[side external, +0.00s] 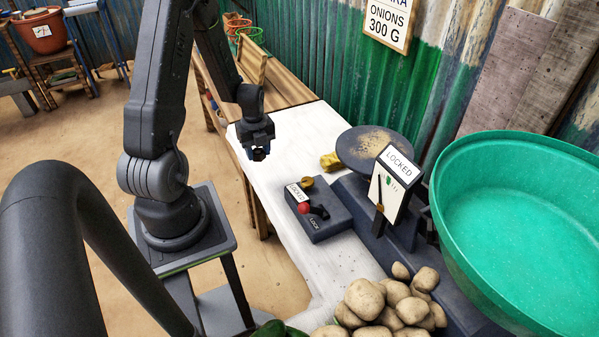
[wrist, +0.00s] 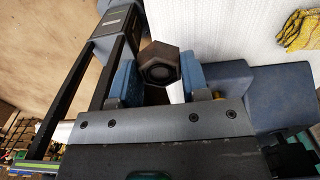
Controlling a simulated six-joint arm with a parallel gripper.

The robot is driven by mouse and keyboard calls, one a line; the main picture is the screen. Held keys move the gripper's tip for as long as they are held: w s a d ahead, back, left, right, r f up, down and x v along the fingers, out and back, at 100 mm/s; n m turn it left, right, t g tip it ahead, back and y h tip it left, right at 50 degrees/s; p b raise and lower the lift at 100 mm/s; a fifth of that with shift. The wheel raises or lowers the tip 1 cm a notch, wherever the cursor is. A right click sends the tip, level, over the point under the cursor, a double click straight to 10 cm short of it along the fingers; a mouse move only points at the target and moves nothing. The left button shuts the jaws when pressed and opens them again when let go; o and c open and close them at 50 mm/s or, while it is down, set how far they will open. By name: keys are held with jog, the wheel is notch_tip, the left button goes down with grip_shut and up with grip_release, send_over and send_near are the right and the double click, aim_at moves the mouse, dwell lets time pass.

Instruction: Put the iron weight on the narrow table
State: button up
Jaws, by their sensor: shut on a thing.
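My gripper (side external: 260,152) hangs over the left edge of the white-topped table (side external: 290,145), toward its far end. In the wrist view, the two blue fingers of my gripper (wrist: 161,80) are shut on the iron weight (wrist: 160,62), a dark brown six-sided piece with a round hollow in its top. In the side view the weight is a small dark shape under the fingers, hard to make out. The white tabletop (wrist: 225,30) lies to the right of the weight in the wrist view, with brown floor to the left. I cannot tell whether this is the narrow table.
A dark lever box (side external: 325,222) with a red knob stands on the white top. Beyond it are a yellow cloth (side external: 330,161), a scale with a round pan (side external: 375,146) and a LOCKED sign (side external: 396,180). Potatoes (side external: 385,305) and a large green basin (side external: 530,220) are nearer.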

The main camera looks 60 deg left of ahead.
send_over(288, 181)
notch_tip(288, 181, down, 5)
jog(key=shift+a, duration=0.1)
jog(key=shift+f, duration=1.95)
jog(key=o, duration=1)
jog(key=shift+f, duration=0.1)
